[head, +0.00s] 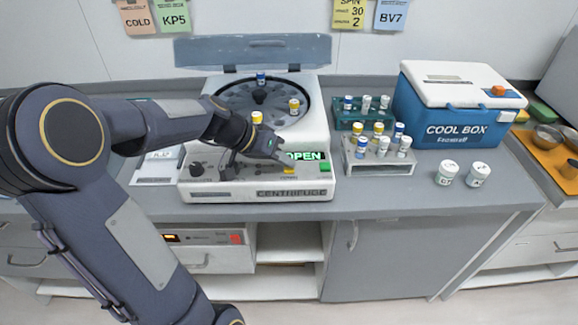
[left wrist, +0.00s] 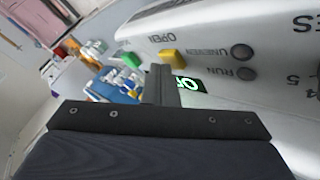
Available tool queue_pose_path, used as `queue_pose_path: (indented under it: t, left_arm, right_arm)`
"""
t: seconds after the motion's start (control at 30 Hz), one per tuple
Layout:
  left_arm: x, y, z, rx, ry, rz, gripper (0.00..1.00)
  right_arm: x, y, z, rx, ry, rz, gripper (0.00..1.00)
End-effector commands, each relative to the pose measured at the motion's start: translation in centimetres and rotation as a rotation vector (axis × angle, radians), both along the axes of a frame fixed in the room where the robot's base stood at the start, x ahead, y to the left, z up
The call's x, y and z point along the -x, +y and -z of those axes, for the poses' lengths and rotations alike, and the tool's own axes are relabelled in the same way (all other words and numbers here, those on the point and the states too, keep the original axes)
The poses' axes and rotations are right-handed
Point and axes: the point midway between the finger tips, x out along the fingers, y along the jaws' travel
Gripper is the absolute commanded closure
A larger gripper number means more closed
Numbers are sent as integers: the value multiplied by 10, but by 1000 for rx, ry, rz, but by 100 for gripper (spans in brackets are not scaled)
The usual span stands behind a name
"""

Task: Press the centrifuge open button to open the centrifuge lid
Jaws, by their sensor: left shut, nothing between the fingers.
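The centrifuge (head: 255,192) stands on the counter, and its display (head: 306,156) reads OPEN in green. Its lid (head: 252,52) is raised upright behind the bowl, and the rotor (head: 238,98) shows with several capped vials. The yellow open button (head: 289,170) is on the front panel; it also shows in the left wrist view (left wrist: 169,58). My left gripper (head: 280,156) is shut and empty, its tips close to this button; I cannot tell whether they touch it. The gripper also shows in the left wrist view (left wrist: 160,72). My right gripper is out of view.
Racks of vials (head: 378,165) stand right of the centrifuge, with a blue cool box (head: 450,110) beyond. Two white jars (head: 447,174) stand near the counter's front. Bare counter lies before the jars.

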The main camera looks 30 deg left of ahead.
Motion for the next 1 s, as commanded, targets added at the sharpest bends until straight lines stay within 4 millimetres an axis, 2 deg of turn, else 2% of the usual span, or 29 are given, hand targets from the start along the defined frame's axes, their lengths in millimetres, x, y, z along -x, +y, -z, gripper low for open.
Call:
queue_pose_path:
  t: [0.33,0.7,1.0]
  left_arm:
    - [0,0,0,0,2,0,100]
    - [0,0,-17,-1,1,0,100]
    - [0,0,-18,0,1,1,100]
  right_arm:
    - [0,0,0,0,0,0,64]
    - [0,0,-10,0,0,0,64]
    - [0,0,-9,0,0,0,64]
